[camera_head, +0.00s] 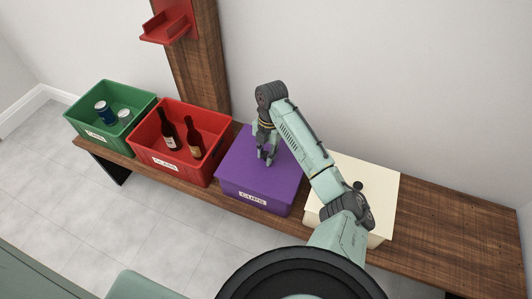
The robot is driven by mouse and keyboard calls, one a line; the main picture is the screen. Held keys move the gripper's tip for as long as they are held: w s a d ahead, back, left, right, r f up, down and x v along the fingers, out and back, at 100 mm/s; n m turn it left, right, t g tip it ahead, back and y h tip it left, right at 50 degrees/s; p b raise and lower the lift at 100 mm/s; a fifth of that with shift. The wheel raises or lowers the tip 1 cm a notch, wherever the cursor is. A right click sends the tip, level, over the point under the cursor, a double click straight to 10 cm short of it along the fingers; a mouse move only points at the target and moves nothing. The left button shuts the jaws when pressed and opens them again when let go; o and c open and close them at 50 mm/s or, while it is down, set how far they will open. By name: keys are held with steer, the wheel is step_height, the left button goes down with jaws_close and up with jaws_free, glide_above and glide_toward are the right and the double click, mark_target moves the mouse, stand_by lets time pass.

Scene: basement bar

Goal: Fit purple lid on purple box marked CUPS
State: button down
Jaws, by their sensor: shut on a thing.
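The purple box (232,190) stands on the wooden bench with its white CUPS label facing front. The purple lid (283,184) lies over the box's top, lined up with its sides and looking level. I cannot tell whether its rim is fully seated. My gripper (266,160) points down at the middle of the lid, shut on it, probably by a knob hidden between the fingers. The inside of the box is covered.
A red box (150,147) with bottles is close on the left, with a green box (84,124) of cans beyond. A cream box with a cream lid (376,180) and dark knob is on the right, under my arm. The bench's (450,225) right end is bare.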

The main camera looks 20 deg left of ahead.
steer(key=c, duration=1.3)
jaws_free()
steer(key=r, duration=0.4)
steer(key=w+r, duration=0.1)
steer(key=r, duration=0.7)
steer(key=shift+w+d, duration=0.15)
steer(key=shift+w, duration=0.05)
